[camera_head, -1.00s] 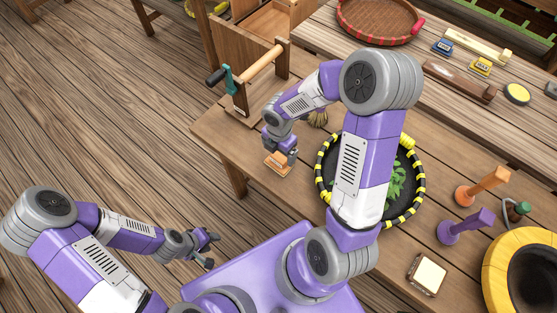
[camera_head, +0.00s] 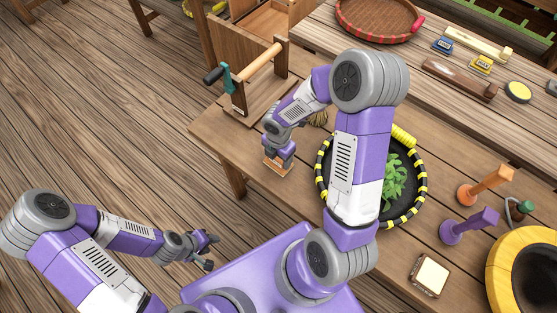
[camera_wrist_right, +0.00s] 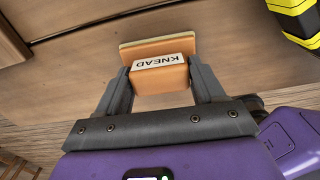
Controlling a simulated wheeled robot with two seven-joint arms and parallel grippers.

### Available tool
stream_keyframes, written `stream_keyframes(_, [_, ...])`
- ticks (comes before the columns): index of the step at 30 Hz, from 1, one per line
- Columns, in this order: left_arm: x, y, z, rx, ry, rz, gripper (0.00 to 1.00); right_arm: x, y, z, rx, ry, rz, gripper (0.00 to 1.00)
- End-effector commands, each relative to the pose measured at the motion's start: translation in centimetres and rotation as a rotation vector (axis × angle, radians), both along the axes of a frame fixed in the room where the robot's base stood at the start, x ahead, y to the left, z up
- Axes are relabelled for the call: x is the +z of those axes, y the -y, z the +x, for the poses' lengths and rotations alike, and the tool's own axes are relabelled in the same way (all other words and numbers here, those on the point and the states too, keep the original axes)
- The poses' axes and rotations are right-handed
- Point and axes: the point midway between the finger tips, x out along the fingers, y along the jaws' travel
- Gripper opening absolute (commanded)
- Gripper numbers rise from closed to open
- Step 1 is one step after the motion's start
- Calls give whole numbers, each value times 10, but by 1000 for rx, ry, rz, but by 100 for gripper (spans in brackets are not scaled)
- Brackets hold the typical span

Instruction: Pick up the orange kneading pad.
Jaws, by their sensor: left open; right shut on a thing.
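The orange kneading pad (camera_head: 275,169) is at the left edge area of the wooden table. In the right wrist view the pad (camera_wrist_right: 160,80) shows a white KNEAD label on its block and a wider, lighter plate behind. My right gripper (camera_head: 279,161) points down over the pad and is shut on its block, one finger on each side; the fingers (camera_wrist_right: 158,80) flank it in the wrist view. I cannot tell whether the pad still touches the table. My left gripper (camera_head: 212,252) is open and empty, off the table over the floor.
A black round pan with a yellow-striped rim (camera_head: 418,207) and green leaves stands right of the pad. Orange (camera_head: 485,186) and purple (camera_head: 468,226) stamps and a yellow-rimmed bowl (camera_head: 500,262) are at right. My right arm partly covers the pan.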

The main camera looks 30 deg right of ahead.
Motion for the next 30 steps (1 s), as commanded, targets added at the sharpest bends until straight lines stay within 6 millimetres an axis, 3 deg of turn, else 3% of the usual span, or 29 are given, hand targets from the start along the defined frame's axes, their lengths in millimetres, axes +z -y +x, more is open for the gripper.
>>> stream_keyframes(10, [4,0,0,0,0,0,43,9,0,0,-1,1,-1,13])
stream_keyframes(21, [28,0,0,0,0,0,43,80,0,1,-1,4,0,13])
stream_keyframes(30, [33,0,0,0,0,0,43,101,0,0,0,1,0,13])
